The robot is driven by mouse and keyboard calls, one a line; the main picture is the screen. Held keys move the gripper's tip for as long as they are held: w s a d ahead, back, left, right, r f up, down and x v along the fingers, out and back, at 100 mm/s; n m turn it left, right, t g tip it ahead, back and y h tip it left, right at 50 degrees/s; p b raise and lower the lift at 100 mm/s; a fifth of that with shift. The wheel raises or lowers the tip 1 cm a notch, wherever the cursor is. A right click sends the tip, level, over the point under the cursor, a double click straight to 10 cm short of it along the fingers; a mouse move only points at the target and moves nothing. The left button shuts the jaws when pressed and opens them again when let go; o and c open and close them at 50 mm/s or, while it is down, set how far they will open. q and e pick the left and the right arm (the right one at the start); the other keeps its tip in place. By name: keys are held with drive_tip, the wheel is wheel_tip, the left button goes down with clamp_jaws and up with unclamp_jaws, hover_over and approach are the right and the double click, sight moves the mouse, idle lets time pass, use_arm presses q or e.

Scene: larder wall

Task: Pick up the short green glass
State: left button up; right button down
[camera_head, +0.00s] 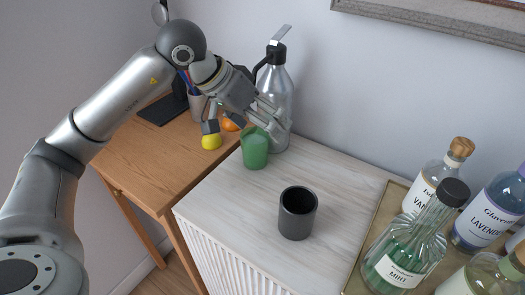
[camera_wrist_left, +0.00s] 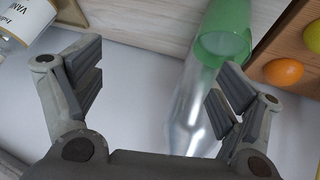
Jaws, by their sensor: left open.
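The short green glass (camera_head: 255,150) stands upright on the whitewashed cabinet top, near its back left edge. In the left wrist view the green glass (camera_wrist_left: 232,15) is at the top, right of centre, just beyond the right-hand fingertip. My left gripper (camera_head: 240,121) is open and empty, above and slightly left of the glass in the head view. In the left wrist view the fingers of my left gripper (camera_wrist_left: 160,85) are spread wide, with the glass off toward the right one. I cannot tell whether a finger touches it. My right gripper is in neither view.
A clear bottle with a dark handle (camera_head: 279,85) stands close behind the glass. A dark cup (camera_head: 298,214) stands in front. Yellow (camera_head: 211,142) and orange (camera_head: 230,125) fruits lie on the wooden table. Labelled bottles (camera_head: 407,245) stand on a tray at right.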

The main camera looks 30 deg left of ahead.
use_arm(q)
drive_tip(key=a+y, duration=0.2)
drive_tip(key=a, duration=0.3)
approach(255, 136)
drive_tip(key=d+f, duration=0.2)
drive_tip(key=d, duration=0.1)
drive_tip(key=f, duration=0.1)
drive_tip(key=w+f+p, duration=0.1)
drive_tip(key=f, duration=0.1)
drive_tip(key=shift+w+f+m, duration=0.15)
drive_tip(key=shift+f+m, duration=0.1)
drive_tip(key=shift+m, duration=0.05)
drive_tip(key=shift+w+d+f, duration=0.15)
drive_tip(key=shift+w+f, duration=0.2)
drive_tip(key=shift+f, duration=0.15)
drive_tip(key=c, duration=1.6)
drive_tip(key=shift+r, duration=0.15)
